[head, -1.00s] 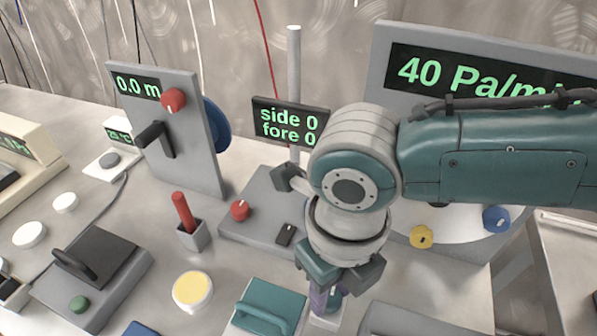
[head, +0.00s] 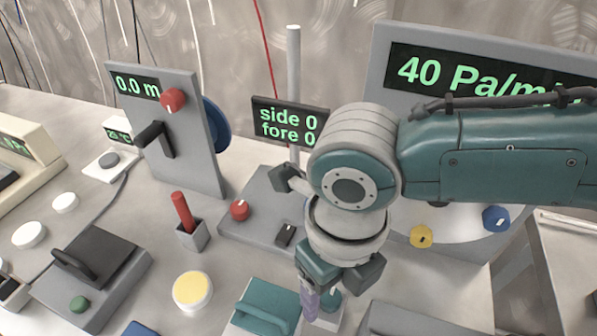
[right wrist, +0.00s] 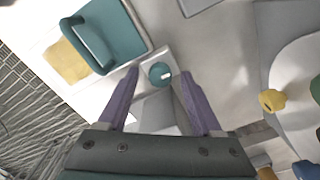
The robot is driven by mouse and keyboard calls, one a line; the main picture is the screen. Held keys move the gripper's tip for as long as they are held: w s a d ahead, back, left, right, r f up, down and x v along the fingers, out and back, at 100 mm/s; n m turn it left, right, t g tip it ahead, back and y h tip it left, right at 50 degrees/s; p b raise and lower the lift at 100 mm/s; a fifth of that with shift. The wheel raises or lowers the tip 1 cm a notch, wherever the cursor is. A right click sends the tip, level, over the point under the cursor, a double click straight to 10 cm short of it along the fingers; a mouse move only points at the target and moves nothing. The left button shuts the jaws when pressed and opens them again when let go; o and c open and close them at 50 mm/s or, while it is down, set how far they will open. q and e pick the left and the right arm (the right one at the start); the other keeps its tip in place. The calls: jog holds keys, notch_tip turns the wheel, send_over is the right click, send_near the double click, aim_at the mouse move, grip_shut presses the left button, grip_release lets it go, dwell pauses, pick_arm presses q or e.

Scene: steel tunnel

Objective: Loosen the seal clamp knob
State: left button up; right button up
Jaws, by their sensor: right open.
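A small teal knob (right wrist: 160,72) with a white mark sits on a light block (right wrist: 158,57) beside a teal handled box (right wrist: 117,32). No label shows, but it is the knob at my right gripper. My right gripper (right wrist: 158,77) is open, pointing down, with its purple fingers on either side of the knob in the wrist view. Whether they touch it I cannot tell. In the head view my right gripper (head: 318,300) partly hides the knob (head: 331,297) at the bottom. The teal box (head: 266,308) stands left of it. My left gripper is out of view.
A round dial plate with a yellow knob (head: 421,236) and a blue knob (head: 496,218) stands to the right. A grey box (head: 415,320) lies close right of the gripper.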

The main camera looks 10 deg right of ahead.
aim_at(330, 297)
notch_tip(330, 297, up, 10)
jog(key=p, duration=0.1)
jog(key=shift+p, duration=0.35)
